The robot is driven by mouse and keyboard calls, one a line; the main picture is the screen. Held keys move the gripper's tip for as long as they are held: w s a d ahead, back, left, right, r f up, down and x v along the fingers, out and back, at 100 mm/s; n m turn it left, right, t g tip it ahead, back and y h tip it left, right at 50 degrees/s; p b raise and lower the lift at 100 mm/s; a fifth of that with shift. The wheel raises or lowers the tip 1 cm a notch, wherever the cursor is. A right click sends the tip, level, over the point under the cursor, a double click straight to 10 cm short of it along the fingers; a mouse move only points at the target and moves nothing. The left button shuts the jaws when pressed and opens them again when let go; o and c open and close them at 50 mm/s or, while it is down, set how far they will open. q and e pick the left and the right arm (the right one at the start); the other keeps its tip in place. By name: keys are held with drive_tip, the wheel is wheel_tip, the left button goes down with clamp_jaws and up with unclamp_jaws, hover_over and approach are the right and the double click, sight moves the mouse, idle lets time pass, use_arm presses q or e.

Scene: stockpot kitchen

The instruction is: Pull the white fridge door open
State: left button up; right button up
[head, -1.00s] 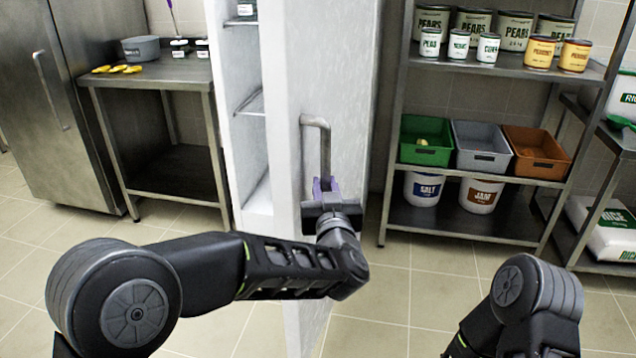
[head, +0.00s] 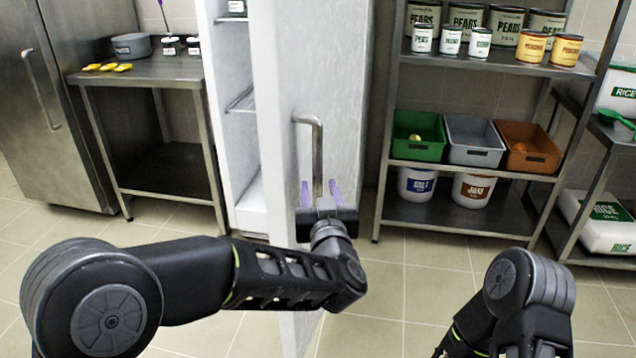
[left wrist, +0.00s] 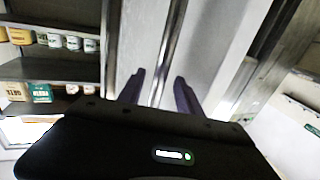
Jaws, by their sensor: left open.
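The white fridge door (head: 340,95) stands ajar in the head view, with the lit fridge interior (head: 238,130) showing to its left. Its grey bar handle (head: 317,150) runs upright on the door's face. My left gripper (head: 319,190) is open in front of the handle's lower part, a purple finger on each side of the bar's line. In the left wrist view the handle bar (left wrist: 169,50) passes between the two open fingers (left wrist: 160,85), and the gripper is not closed on it. The handle's lower end is hidden by my gripper. My right gripper is out of view.
A steel table (head: 145,72) stands left of the fridge, beside a tall steel cabinet (head: 50,110). A shelf unit (head: 460,212) with cans, bins and tubs stands close on the door's right. The tiled floor (head: 400,290) in front is clear.

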use_arm(q)
drive_tip(key=s, duration=0.4)
drive_tip(key=shift+s+d, duration=0.2)
drive_tip(key=shift+s, duration=0.15)
drive_tip(key=s+d+f+m+g+h, duration=0.1)
drive_tip(key=s+d+f+g+h, duration=0.1)
drive_tip(key=d+f+h, duration=0.35)
drive_tip(key=s+a+f+m+g, duration=0.1)
drive_tip(key=s+f+g, duration=0.2)
drive_tip(key=f, duration=0.7)
drive_tip(key=s+f+g, duration=0.3)
drive_tip(key=f, duration=0.6)
drive_tip(key=s+a+f+n+g, duration=0.1)
drive_tip(key=s+a+f+g, duration=0.2)
drive_tip(key=s+a+f, duration=0.35)
drive_tip(key=s+a+f+n+g, duration=0.1)
drive_tip(key=s+a+f+g, duration=0.25)
drive_tip(key=s+f, duration=0.6)
drive_tip(key=s+a+f+n+g, duration=0.1)
drive_tip(key=s+a+f+g, duration=0.2)
drive_tip(key=s+a+f, duration=0.4)
wheel_tip(320, 180, up, 20)
drive_tip(key=d+p, duration=0.1)
drive_tip(key=p, duration=1.8)
drive_tip(key=shift+s+d+f, duration=0.25)
drive_tip(key=shift+s+d, duration=0.1)
drive_tip(key=shift+s, duration=0.05)
